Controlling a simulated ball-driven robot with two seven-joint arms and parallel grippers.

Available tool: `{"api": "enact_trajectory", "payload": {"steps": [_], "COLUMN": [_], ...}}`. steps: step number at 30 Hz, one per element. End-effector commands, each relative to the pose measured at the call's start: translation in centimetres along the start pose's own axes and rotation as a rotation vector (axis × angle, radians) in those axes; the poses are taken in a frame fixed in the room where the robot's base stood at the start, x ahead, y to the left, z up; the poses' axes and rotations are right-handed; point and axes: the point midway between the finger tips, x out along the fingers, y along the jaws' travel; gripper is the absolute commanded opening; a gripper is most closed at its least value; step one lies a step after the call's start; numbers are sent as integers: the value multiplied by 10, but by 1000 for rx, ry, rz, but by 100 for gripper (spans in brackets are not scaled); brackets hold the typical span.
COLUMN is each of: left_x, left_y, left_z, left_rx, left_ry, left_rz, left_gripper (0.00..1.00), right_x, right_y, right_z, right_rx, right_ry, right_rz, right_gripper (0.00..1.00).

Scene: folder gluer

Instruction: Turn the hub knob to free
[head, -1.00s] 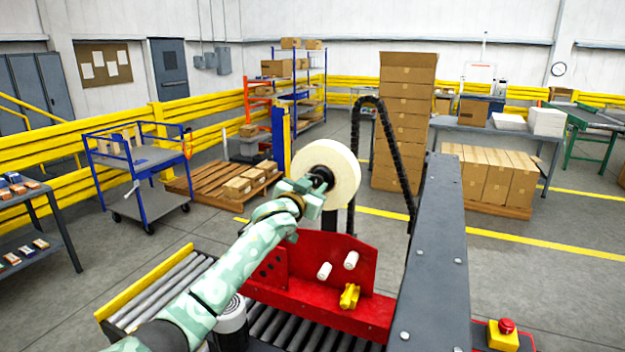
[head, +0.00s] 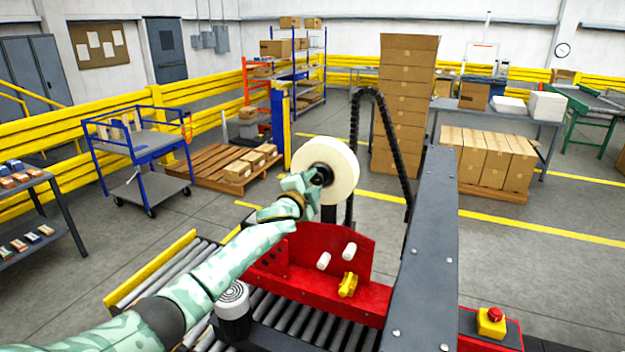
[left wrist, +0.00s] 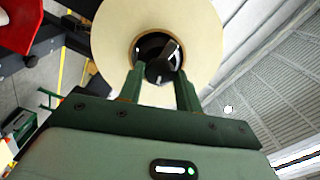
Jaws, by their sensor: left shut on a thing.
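The hub knob (left wrist: 160,68) is a small black knob with a light mark, at the centre of a cream tape roll (head: 341,160). My left gripper (head: 312,185) is at the front of the roll; in the left wrist view its two green fingers (left wrist: 160,84) stand on either side of the knob, shut on it. In the head view the gripper partly covers the hub (head: 324,174). The knob's turn position cannot be read with certainty. My right gripper is not in view.
Below the roll stands a red plate (head: 322,255) with white rollers and a yellow knob (head: 348,285). A dark grey beam (head: 425,250) rises at the right. A black cable chain (head: 385,135) arches behind. A red emergency button (head: 494,315) sits at lower right.

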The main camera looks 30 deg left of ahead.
Motion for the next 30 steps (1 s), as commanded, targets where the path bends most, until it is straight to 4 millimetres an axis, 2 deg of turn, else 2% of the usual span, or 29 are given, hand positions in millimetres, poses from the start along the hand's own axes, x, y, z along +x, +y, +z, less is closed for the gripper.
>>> {"api": "enact_trajectory", "payload": {"steps": [6, 15, 30], "left_x": [0, 0, 0], "left_y": [0, 1, 2], "left_z": [-1, 0, 0], "left_rx": [167, 312, 360], "left_ry": [1, 1, 1], "left_rz": [1, 2, 3], "left_gripper": [12, 12, 12], "right_x": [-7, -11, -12], "right_y": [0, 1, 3], "right_z": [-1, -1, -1], "right_rx": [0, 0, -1], "right_ry": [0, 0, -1], "right_rz": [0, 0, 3], "right_gripper": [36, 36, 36]}}
